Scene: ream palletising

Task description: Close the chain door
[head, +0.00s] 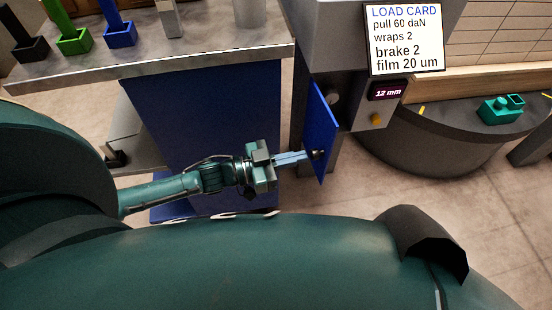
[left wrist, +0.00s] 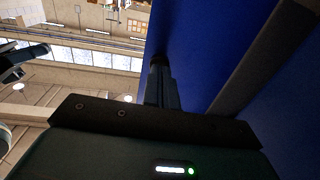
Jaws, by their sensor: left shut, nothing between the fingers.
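The chain door is a blue panel (head: 320,132) on the grey machine column, standing open and seen nearly edge-on in the head view. A small dark knob (head: 319,154) sits on its face. My left gripper (head: 308,156) is shut, its fingertips at or very near the knob; I cannot tell whether they touch it. In the left wrist view the blue door (left wrist: 200,45) fills the upper right, and the shut fingers (left wrist: 160,75) point along it toward a dark round end. My right gripper is not in view.
A grey-topped bench (head: 200,62) with a blue side stands to the left, bearing coloured holders. A load card (head: 404,38) and a 12 mm display (head: 387,90) are on the machine. A dark round turntable (head: 430,140) with a teal part (head: 502,110) lies right.

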